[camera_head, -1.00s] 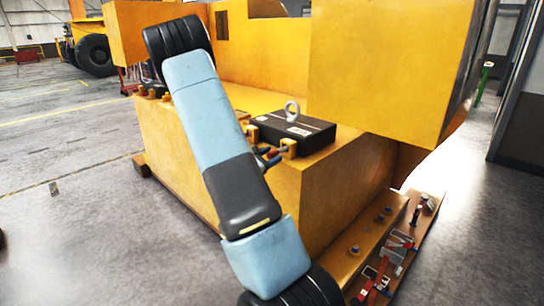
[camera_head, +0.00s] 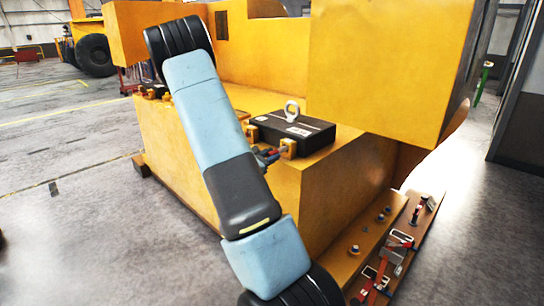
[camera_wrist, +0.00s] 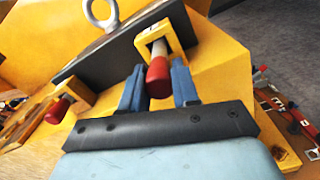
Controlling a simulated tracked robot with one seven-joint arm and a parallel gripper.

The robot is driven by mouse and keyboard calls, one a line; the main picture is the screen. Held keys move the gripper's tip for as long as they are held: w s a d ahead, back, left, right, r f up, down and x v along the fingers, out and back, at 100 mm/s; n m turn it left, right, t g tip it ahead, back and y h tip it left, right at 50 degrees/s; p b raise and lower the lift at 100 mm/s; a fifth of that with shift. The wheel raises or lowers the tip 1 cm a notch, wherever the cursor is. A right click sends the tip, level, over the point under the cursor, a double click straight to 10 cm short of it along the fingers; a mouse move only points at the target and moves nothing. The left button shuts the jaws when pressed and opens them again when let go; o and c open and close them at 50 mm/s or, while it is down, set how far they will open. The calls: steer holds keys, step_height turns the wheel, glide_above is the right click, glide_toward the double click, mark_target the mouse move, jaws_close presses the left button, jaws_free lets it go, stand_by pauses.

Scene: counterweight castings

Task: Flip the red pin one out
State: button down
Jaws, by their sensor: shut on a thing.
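My gripper (camera_wrist: 159,92) has two blue fingers, closed on the red-capped pin (camera_wrist: 157,78) between them. The pin's pale shaft runs into a yellow bracket (camera_wrist: 167,42) at the edge of a black block (camera_wrist: 125,48). A second red-capped pin (camera_wrist: 57,111) sits in another yellow bracket at the left of the wrist view, apart from the fingers. In the head view the black block (camera_head: 312,136) lies on the yellow casting, and my gripper (camera_head: 268,157) is at its near left side, partly hidden by my arm.
A metal lifting eye (camera_head: 291,109) stands up from the block. The yellow casting (camera_head: 330,185) has a tall overhanging part (camera_head: 385,70) at the right. A brown board with tools (camera_head: 392,255) lies low at the right. Grey floor (camera_head: 75,230) is open at the left.

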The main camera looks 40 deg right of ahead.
steer(key=shift+a, duration=0.55)
steer(key=c, duration=1.2)
jaws_free()
steer(key=shift+a, duration=0.1)
steer(key=o, duration=0.4)
steer(key=a, duration=0.9)
steer(key=s+a, duration=0.1)
steer(key=a, duration=0.3)
steer(key=shift+a, duration=0.3)
steer(key=shift+s, duration=0.1)
